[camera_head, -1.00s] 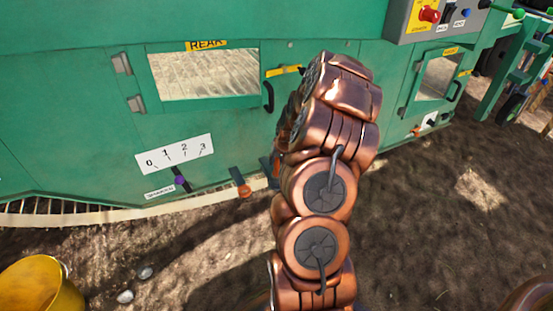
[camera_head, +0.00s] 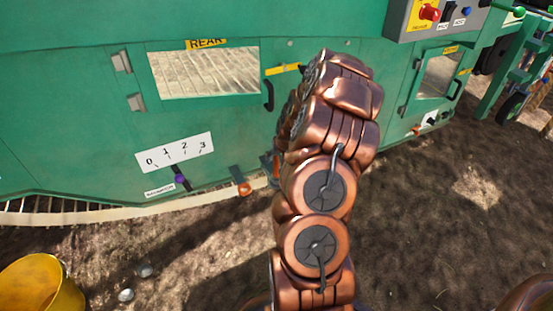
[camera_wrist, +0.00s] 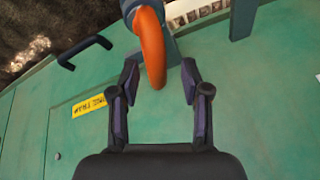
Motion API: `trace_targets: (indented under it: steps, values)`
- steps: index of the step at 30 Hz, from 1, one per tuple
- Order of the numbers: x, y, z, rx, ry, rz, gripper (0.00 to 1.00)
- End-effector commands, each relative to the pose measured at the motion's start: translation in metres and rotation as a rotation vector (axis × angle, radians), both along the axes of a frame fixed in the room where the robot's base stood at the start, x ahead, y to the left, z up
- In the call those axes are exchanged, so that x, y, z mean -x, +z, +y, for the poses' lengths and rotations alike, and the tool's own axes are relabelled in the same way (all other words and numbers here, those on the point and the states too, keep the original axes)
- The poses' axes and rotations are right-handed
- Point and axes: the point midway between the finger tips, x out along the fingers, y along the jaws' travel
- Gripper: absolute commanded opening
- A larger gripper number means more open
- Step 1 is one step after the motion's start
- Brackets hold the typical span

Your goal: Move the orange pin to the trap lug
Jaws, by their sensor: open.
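In the wrist view an orange curved pin (camera_wrist: 152,48), shaped like a thick loop, hangs from a grey-blue bracket (camera_wrist: 172,50). My gripper (camera_wrist: 160,72) is open, with one dark finger on each side of the pin's lower end and visible gaps on both sides. In the head view my gripper is hidden behind my copper arm. An orange piece (camera_head: 276,164) shows just left of the arm, partly covered. Another orange piece (camera_head: 244,188) sits on a grey bracket further left. I cannot tell which part is the trap lug.
The green machine wall (camera_head: 80,110) fills the back, with a scale plate (camera_head: 174,152) and a black handle (camera_head: 268,95). A yellow trap label (camera_wrist: 89,106) and a black handle (camera_wrist: 84,51) show in the wrist view. A yellow bucket (camera_head: 40,288) stands on the soil at lower left.

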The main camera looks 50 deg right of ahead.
Motion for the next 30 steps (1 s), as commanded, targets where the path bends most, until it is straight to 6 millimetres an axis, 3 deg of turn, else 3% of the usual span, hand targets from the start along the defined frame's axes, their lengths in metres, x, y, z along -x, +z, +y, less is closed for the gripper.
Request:
trace_targets:
  steps: [8, 30]
  values:
    - [0.006, 0.018, 0.001, 0.002, 0.0, -0.004, 0.47]
    - [0.046, 0.103, 0.012, 0.001, 0.0, -0.001, 0.47]
